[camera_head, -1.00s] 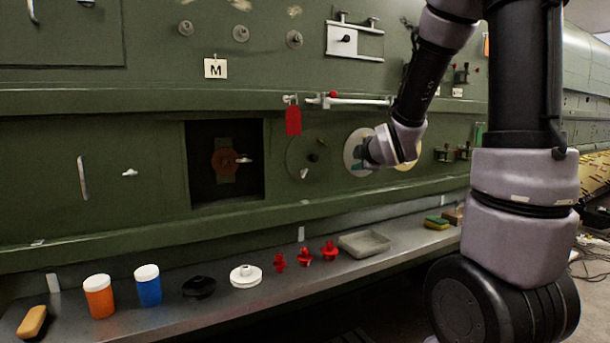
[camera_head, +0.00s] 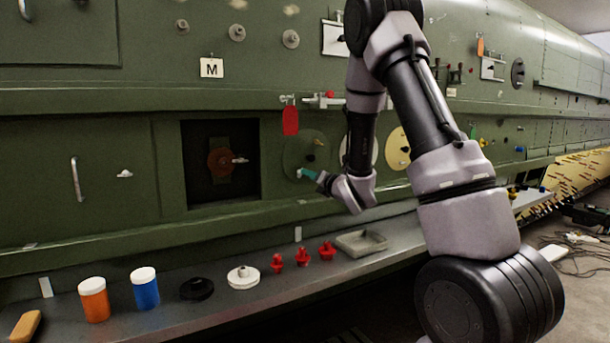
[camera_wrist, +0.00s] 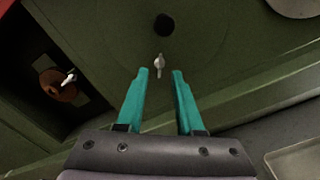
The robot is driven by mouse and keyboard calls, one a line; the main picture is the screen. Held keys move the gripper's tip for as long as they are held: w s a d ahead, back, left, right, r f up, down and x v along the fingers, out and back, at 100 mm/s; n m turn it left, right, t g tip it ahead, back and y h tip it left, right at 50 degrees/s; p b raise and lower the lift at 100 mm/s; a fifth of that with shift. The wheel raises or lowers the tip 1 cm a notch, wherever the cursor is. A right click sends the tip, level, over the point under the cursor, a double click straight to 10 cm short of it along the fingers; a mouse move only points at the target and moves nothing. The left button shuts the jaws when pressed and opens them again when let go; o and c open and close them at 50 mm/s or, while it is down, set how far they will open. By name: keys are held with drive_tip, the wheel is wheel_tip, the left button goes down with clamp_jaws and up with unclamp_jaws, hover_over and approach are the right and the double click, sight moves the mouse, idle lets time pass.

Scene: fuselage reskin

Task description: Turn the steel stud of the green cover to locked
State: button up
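The green cover (camera_head: 303,149) is a round disc, nearly the colour of the hull, and also fills the upper middle of the wrist view (camera_wrist: 195,55). Its steel stud (camera_wrist: 159,64) is a small pale wing near the cover's lower part, and a black knob (camera_wrist: 164,25) sits above it. My gripper (camera_wrist: 160,73) has teal fingers, open, with the stud just beyond and between the tips. I see no contact. In the head view my gripper (camera_head: 304,173) hides the stud. I cannot read a locked mark.
Left of the cover is a dark square recess (camera_head: 188,162) with a rust-coloured disc (camera_head: 221,162). A red tag (camera_head: 290,121) hangs above the cover. A cream disc (camera_head: 398,148) is to the right. The shelf (camera_head: 225,312) below holds jars, red knobs and a grey tray (camera_head: 361,243).

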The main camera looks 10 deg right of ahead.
drive_tip(key=shift+x, duration=2.15)
clamp_jaws()
drive_tip(key=shift+d+f+m, duration=0.1)
drive_tip(key=shift+f+m, duration=0.1)
drive_tip(key=shift+m, duration=4.25)
drive_tip(key=shift+f+m, duration=0.15)
drive_tip(key=shift+m, duration=4.3)
